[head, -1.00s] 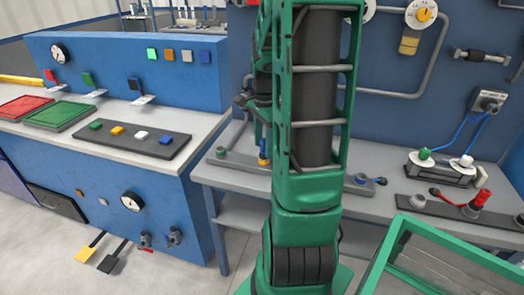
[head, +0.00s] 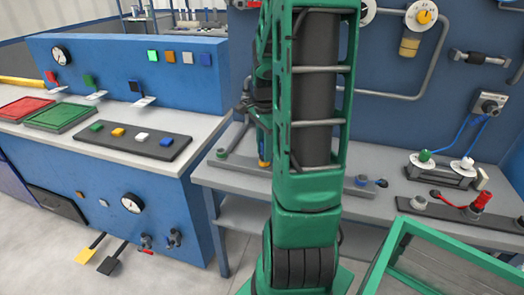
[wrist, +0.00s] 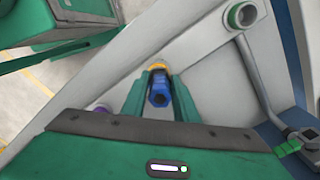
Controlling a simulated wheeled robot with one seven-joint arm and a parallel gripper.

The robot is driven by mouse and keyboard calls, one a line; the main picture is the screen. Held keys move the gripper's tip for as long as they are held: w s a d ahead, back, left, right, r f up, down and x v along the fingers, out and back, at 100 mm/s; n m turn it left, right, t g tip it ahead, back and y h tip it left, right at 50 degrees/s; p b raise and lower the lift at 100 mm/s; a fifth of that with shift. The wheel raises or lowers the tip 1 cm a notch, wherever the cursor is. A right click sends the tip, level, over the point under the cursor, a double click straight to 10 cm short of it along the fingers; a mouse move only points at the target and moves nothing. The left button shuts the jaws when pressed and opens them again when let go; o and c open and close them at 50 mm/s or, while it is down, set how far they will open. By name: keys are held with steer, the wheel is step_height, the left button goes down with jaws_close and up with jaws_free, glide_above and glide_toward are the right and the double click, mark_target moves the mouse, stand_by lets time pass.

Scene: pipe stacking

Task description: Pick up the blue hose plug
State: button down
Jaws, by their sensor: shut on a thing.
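The blue hose plug (wrist: 160,95) sits between the two green fingers of my gripper (wrist: 159,84) in the wrist view. The fingers are shut on its sides. A yellow-orange ring or fitting (wrist: 158,67) shows just beyond the plug. In the head view my arm hides most of the gripper; a small yellow part (head: 263,162) shows beneath it at the bench. I cannot tell whether the plug is seated in the fitting or clear of it.
A grey bench (head: 228,178) runs under the blue wall panel. A red plug (head: 481,201) stands on a dark base at right. A green frame (head: 440,255) is at front right.

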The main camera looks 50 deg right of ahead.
step_height(320, 180, up, 4)
steer(key=shift+r, duration=0.15)
steer(key=a+r, duration=0.6)
steer(key=a, duration=0.5)
steer(key=shift+s+a+r, duration=0.3)
step_height(320, 180, up, 8)
stand_by(0.8)
